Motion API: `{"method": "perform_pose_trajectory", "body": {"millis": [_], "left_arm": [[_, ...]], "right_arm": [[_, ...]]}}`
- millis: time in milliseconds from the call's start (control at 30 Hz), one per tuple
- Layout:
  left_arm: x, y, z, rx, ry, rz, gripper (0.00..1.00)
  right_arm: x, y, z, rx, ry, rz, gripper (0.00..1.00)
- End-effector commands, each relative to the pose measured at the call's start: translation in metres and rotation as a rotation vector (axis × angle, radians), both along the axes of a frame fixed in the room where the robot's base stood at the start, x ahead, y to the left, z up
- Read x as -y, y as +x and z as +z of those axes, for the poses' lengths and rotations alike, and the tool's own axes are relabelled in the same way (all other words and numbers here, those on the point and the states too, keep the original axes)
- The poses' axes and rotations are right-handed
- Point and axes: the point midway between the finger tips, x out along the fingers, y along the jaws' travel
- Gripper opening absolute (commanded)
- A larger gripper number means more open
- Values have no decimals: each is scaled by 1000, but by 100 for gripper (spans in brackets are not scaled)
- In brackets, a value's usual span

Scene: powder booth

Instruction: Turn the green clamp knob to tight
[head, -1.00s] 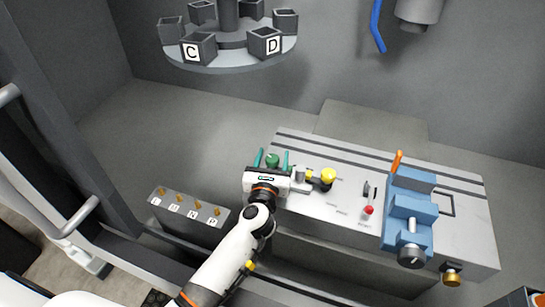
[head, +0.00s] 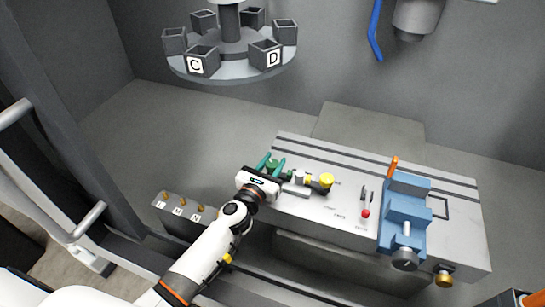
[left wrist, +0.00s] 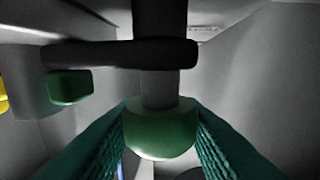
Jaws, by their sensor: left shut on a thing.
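The green clamp knob (head: 271,167) is at the left end of the grey fixture block, next to a small silver and black clamp. In the left wrist view the rounded green knob (left wrist: 160,135) sits on a grey stem under a dark bar. My left gripper (head: 272,161) has its teal fingers on both sides of the knob, shut on it. The fingers' inner ridged faces show in the left wrist view (left wrist: 160,150). No mark on the knob tells how tight it is.
A yellow knob (head: 326,181), a red-tipped lever (head: 365,213) and a blue vise (head: 406,217) with an orange handle are on the block (head: 310,210). A carousel (head: 230,72) of grey cups hangs behind. A grey box with brass pegs (head: 180,218) stands left, partly behind my arm.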

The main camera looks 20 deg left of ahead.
Motion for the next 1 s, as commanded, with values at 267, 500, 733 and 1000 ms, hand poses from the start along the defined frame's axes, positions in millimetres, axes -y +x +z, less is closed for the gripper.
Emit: {"method": "perform_pose_trajectory", "body": {"millis": [267, 500, 733, 1000], "left_arm": [[-1, 0, 0, 0, -1, -100, 11], [0, 0, 0, 0, -2, -99, 11], [0, 0, 0, 0, -2, -98, 56], [-2, -5, -1, -1, -1, -98, 56]], "right_arm": [[0, 0, 6, 0, 0, 0, 42], [0, 0, 6, 0, 0, -1, 42], [-1, 0, 6, 1, 1, -1, 42], [-4, 0, 5, 0, 4, -3, 42]]}}
